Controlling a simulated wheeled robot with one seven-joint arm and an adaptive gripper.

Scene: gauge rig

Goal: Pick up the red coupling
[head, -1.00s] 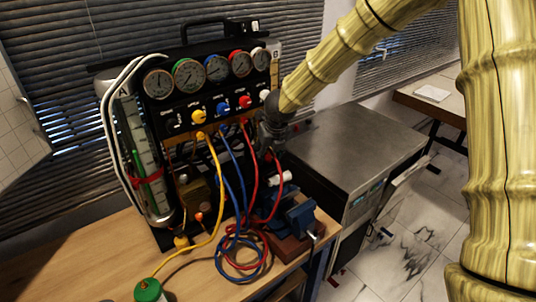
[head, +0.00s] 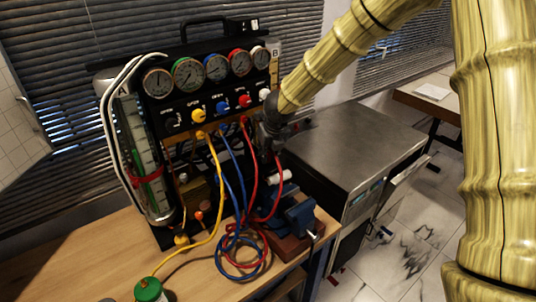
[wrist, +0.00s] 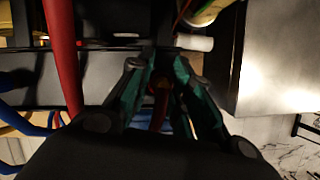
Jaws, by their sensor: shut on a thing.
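My gripper (head: 271,146) hangs at the right side of the gauge rig, in front of its panel edge. In the wrist view its two green-padded fingers (wrist: 166,72) close around a small dark red piece, the red coupling (wrist: 160,90), which is mostly hidden and dim. In the head view the coupling is hidden by the gripper. A red hose (head: 279,172) hangs from just below the gripper and curves down to the bench. Another red hose (head: 252,165) runs from the rig panel.
The gauge rig (head: 215,105) stands close on the left. A blue vise (head: 300,214) and a white cylinder (head: 281,178) are below the gripper. Coiled hoses (head: 240,262) and a green-topped container (head: 148,290) are on the bench. A metal cabinet (head: 350,145) stands at right.

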